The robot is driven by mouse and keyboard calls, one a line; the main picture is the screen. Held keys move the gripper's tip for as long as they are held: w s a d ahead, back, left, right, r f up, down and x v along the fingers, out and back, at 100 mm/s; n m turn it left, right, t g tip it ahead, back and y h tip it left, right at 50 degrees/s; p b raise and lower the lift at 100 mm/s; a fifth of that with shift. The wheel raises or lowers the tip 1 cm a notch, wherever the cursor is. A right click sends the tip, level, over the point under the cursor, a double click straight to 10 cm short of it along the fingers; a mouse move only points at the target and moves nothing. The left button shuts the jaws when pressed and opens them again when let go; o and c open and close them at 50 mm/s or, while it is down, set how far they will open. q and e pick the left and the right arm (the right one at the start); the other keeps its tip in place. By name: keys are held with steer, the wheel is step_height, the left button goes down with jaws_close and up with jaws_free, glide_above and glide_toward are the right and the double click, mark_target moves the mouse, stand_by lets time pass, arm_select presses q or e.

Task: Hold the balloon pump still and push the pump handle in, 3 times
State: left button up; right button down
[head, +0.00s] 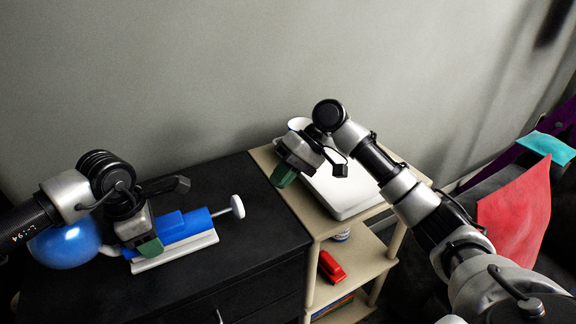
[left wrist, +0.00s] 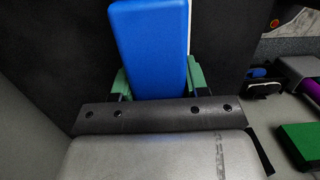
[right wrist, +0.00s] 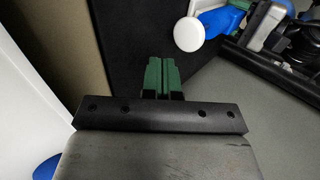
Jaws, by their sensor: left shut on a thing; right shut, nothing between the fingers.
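The balloon pump (head: 182,226) has a blue body on a white base and lies on the black cabinet top. Its white handle (head: 237,206) sticks out at the right end, with a short rod showing. A blue balloon (head: 66,246) is at its left end. My left gripper (head: 150,247) is shut on the blue pump body, which also shows between its green fingers in the left wrist view (left wrist: 152,50). My right gripper (head: 284,176) is shut and empty, to the right of the handle and apart from it. The handle also shows in the right wrist view (right wrist: 189,33).
A beige shelf unit (head: 309,218) stands right of the cabinet, with a white flat box (head: 345,206) on top. A red object (head: 331,266) is on its lower shelf. The black cabinet top (head: 262,240) is clear around the handle.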

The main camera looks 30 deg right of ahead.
mark_target(235, 198)
steer(key=x, duration=0.4)
steer(key=a, duration=0.3)
steer(key=shift+a+f, duration=0.1)
steer(key=shift+a, duration=0.55)
steer(key=a, duration=0.5)
steer(key=shift+a, duration=0.15)
